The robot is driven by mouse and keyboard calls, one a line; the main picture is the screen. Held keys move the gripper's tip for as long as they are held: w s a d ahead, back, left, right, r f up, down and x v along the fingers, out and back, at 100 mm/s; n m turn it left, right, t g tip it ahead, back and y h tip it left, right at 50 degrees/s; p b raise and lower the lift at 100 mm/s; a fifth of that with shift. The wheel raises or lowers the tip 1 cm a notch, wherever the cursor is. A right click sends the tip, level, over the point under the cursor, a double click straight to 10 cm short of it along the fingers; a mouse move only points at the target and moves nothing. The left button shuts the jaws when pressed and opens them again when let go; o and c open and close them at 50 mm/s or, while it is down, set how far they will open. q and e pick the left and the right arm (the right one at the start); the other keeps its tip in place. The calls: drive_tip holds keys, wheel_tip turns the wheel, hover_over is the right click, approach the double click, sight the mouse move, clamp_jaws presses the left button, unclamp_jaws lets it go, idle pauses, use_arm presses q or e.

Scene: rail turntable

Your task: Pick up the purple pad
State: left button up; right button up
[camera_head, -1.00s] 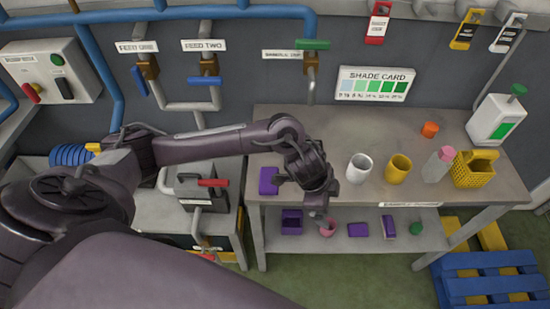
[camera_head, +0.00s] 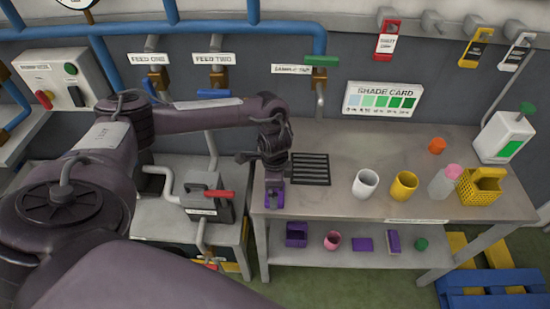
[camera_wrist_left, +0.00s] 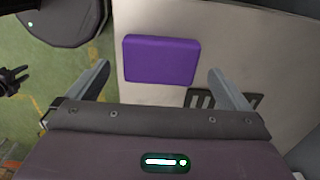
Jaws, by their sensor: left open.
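The purple pad (camera_wrist_left: 160,60) lies flat on the bench top in the left wrist view, between and beyond the two spread fingers. In the head view the pad (camera_head: 275,199) shows at the bench's front left, partly hidden by my left gripper (camera_head: 274,190). My left gripper is open and points down over the pad, with nothing held. Its fingers also show in the left wrist view (camera_wrist_left: 158,72), one on each side of the pad, with gaps. A small dark claw-like shape at that view's left edge may be my right gripper; its jaws are unclear.
A black grate (camera_head: 310,169) lies just right of the gripper. A white cup (camera_head: 365,184), a yellow cup (camera_head: 403,186), a pink-capped bottle (camera_head: 444,182) and a yellow basket (camera_head: 481,187) stand further right. The lower shelf (camera_head: 390,257) holds more purple items.

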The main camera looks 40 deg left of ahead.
use_arm(q)
drive_tip(key=shift+f, duration=1.4)
drive_tip(key=c, duration=0.9)
use_arm(e)
drive_tip(key=shift+a+r, duration=0.1)
drive_tip(key=shift+r, duration=0.4)
use_arm(q)
drive_tip(key=shift+r, duration=0.1)
wheel_tip(320, 180, up, 8)
drive_tip(key=shift+w+r+b, duration=0.15)
drive_tip(key=shift+r+b, duration=0.05)
drive_tip(key=shift+b, duration=0.2)
wheel_tip(320, 180, up, 12)
drive_tip(key=p, duration=0.4)
drive_tip(key=shift+f, duration=0.25)
use_arm(e)
wheel_tip(320, 180, up, 3)
drive_tip(key=shift+r, duration=0.1)
use_arm(q)
drive_tip(key=o, duration=0.3)
drive_tip(key=shift+c, duration=1.1)
drive_tip(key=shift+f, duration=0.1)
